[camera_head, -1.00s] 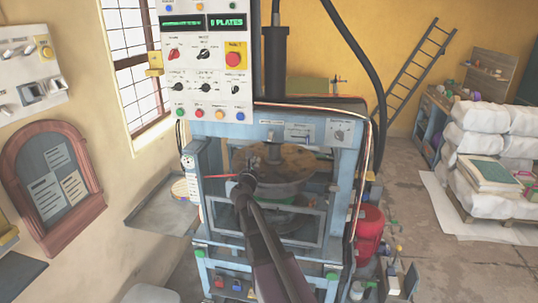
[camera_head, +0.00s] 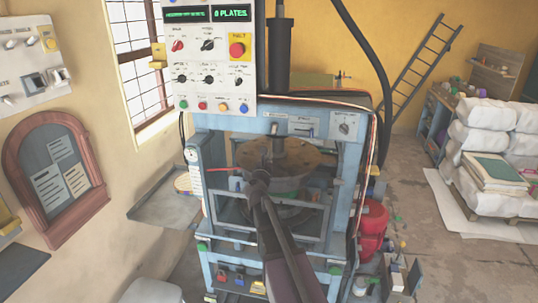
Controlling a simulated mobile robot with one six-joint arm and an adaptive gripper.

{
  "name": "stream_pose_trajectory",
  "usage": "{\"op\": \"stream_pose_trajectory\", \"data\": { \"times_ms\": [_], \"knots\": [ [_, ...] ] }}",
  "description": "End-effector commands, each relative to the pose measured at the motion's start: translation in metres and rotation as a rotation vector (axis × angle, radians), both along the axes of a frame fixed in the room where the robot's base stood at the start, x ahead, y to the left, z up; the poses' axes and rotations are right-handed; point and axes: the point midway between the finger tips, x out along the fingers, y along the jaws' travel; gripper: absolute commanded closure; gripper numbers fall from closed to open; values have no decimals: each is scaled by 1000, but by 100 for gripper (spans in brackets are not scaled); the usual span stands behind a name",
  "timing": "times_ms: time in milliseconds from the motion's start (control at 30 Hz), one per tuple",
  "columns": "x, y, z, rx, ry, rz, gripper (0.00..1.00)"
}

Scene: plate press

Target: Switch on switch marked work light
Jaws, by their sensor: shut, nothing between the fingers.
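The blue plate press (camera_head: 205,150) stands in the middle of the view. Its upper crossbar carries small labelled controls: a switch with a plate (camera_head: 302,126) and a knob on a white plate (camera_head: 344,124). A white control panel (camera_head: 215,60) above has several knobs, toggles, coloured buttons and a red stop button. The lettering is too small to read, so I cannot tell which control is marked work light. My gripper (camera_head: 258,177) is shut and empty, in front of the press opening, below the crossbar and apart from its controls.
A round platen (camera_head: 280,160) sits inside the press behind my gripper. A grey tray (camera_head: 165,208) juts out at left. Another wall panel with switches (camera_head: 33,75) hangs at far left. Red canisters (camera_head: 371,220) stand at right.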

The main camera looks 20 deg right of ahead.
Motion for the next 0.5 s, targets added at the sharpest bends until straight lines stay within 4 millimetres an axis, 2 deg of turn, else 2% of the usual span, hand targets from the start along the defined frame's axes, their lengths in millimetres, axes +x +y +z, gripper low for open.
{"op": "stream_pose_trajectory", "data": {
  "times_ms": [500],
  "knots": [
    [61, -43, 8, 0, 0, 0, 100]
  ]
}}
